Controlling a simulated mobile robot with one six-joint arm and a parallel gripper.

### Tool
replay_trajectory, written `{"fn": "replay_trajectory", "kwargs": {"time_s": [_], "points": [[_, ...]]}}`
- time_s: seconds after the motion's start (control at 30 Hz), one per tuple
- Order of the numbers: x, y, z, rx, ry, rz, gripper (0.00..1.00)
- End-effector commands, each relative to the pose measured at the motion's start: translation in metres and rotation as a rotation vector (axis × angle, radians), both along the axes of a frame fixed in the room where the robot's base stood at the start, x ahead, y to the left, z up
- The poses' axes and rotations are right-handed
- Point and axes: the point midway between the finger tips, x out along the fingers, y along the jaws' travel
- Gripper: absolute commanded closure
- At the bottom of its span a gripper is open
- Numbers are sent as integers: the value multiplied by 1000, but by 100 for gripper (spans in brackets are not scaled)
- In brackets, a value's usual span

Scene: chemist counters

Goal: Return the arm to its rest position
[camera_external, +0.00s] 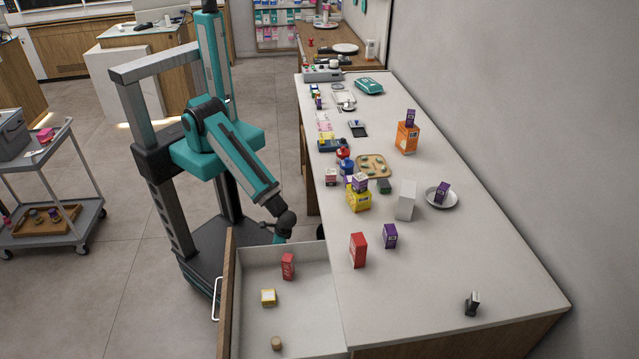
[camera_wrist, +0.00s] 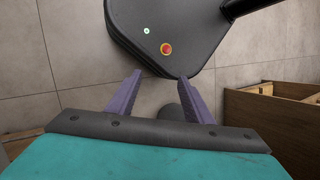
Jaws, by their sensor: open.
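My gripper (camera_wrist: 160,75) is open, with its two purple fingers apart and nothing between them. In the wrist view it points down toward my dark base and the tiled floor. In the external view my arm is bent, with its forearm sloping down to the right. The wrist ends low beside the far end of the open drawer (camera_external: 307,275), left of the counter (camera_external: 440,265). The fingers are hidden there.
Several boxes stand on the counter. A grey cart (camera_external: 85,226) stands at the left. Open floor lies between cart and base.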

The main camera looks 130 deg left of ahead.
Motion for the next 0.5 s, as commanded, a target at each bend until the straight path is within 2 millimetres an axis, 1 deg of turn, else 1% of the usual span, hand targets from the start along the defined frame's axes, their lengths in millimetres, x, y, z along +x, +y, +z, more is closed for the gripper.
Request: {"fn": "replay_trajectory", "kwargs": {"time_s": [0.03, 0.3, 0.5], "points": [[-8, 0, -10, -30, 13, -44, 53], [-44, -4, -49, -206, 54, -306, 53], [-64, -6, -68, -304, 68, -444, 53]]}}
